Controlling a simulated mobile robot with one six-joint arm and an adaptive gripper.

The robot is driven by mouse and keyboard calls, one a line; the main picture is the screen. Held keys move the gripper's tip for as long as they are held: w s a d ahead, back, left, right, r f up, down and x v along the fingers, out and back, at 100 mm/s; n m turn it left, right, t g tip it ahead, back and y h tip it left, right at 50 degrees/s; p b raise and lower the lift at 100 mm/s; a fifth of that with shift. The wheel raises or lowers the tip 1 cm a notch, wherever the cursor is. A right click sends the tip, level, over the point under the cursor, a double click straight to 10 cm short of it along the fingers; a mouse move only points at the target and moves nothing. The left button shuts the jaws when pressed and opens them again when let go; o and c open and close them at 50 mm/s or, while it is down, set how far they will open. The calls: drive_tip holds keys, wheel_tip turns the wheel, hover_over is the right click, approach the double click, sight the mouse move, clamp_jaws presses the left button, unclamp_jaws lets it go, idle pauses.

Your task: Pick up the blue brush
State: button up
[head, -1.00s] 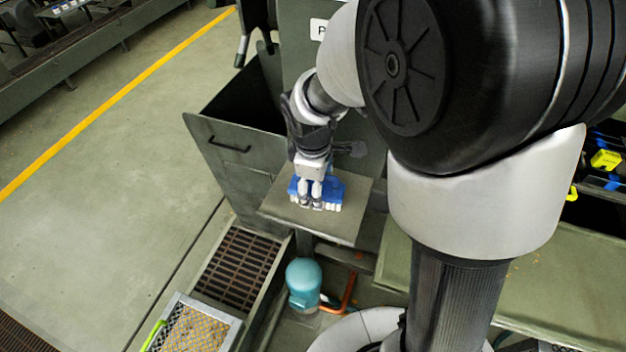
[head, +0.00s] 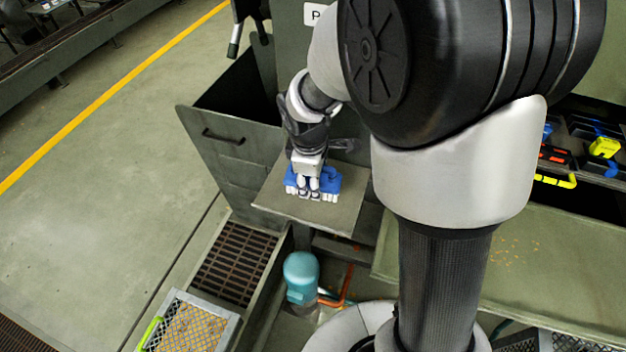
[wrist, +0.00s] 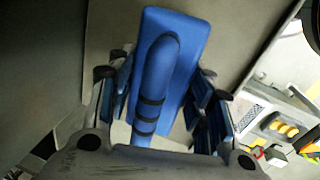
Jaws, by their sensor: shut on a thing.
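The blue brush (head: 327,181) has a blue body and pale bristles that point down. In the head view it is over the small grey shelf plate (head: 280,203), and I cannot tell whether the bristles still touch it. My gripper (head: 308,193) comes from above and is shut on the brush. In the wrist view the blue brush (wrist: 190,35) fills the middle, its rounded handle running between the fingers of my gripper (wrist: 165,95). The fingers partly hide the brush body, and the bristles are hidden there.
A green-grey open bin with a handle (head: 223,137) stands left of the plate. A teal motor (head: 301,272) is below it. A wire-mesh tray with a green handle (head: 188,328) is at lower left. Yellow and black tools (head: 604,147) lie at right. The floor at left is clear.

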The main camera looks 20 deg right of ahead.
drive_tip(key=c, duration=0.3)
wheel_tip(320, 180, up, 20)
drive_tip(key=p, duration=0.7)
